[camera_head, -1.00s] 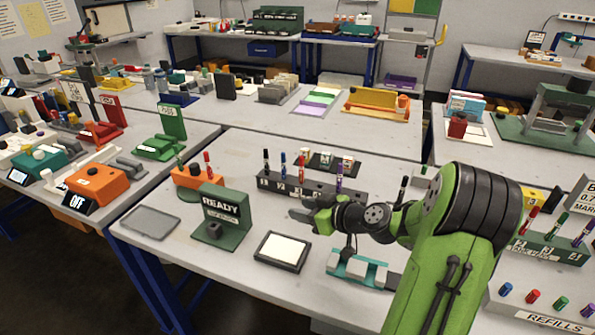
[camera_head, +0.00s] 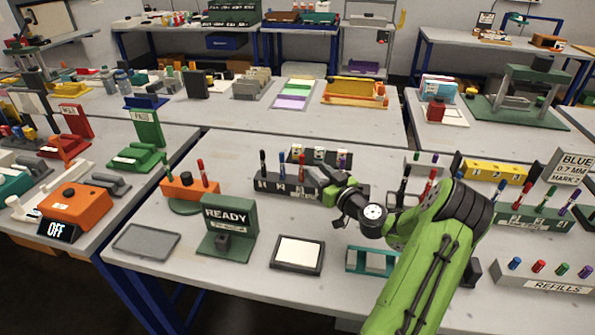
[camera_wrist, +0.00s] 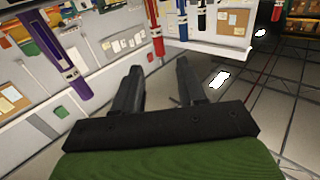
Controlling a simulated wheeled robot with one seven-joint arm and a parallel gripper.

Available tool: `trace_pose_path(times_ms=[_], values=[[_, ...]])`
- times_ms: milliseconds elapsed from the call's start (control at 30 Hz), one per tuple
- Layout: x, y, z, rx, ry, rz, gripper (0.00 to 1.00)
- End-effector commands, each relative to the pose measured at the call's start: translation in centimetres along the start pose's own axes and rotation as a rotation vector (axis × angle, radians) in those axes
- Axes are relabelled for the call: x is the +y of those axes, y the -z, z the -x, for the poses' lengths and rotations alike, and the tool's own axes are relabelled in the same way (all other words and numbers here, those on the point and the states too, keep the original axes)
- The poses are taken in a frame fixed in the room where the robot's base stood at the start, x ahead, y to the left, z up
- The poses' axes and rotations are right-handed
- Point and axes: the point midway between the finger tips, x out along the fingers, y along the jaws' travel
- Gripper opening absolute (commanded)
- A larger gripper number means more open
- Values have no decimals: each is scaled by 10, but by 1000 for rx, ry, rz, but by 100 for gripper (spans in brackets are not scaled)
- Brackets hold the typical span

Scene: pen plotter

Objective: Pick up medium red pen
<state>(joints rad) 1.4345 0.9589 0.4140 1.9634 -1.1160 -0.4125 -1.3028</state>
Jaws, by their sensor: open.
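A dark pen rack (camera_head: 308,190) stands mid-table with upright pens. A red pen (camera_head: 301,168) stands in it between a blue pen (camera_head: 281,165) and a purple pen (camera_head: 342,161). I cannot tell from any label which red pen is the medium one. My gripper (camera_head: 332,192) is at the rack's right part, in front of it; its fingers are hard to make out there. In the wrist view my gripper (camera_wrist: 158,75) is open and empty. The red pen (camera_wrist: 157,32) shows beyond the fingertips, apart from them, and the purple pen (camera_wrist: 62,60) is to their left.
An orange holder (camera_head: 187,188) with pens stands left of the rack. A green READY stand (camera_head: 228,225), a dark-framed pad (camera_head: 297,254) and a grey tray (camera_head: 147,241) are in front. A green rack (camera_head: 530,217) with pens stands right of my arm.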

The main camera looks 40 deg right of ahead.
Motion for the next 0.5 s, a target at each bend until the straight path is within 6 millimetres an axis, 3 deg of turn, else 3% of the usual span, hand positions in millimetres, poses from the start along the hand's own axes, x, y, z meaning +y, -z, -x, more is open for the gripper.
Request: trace_pose_path(times_ms=[100, 500], values=[[-1, 0, -24, 1, 4, 1, 41], [1, 1, -83, 0, 1, 0, 41]])
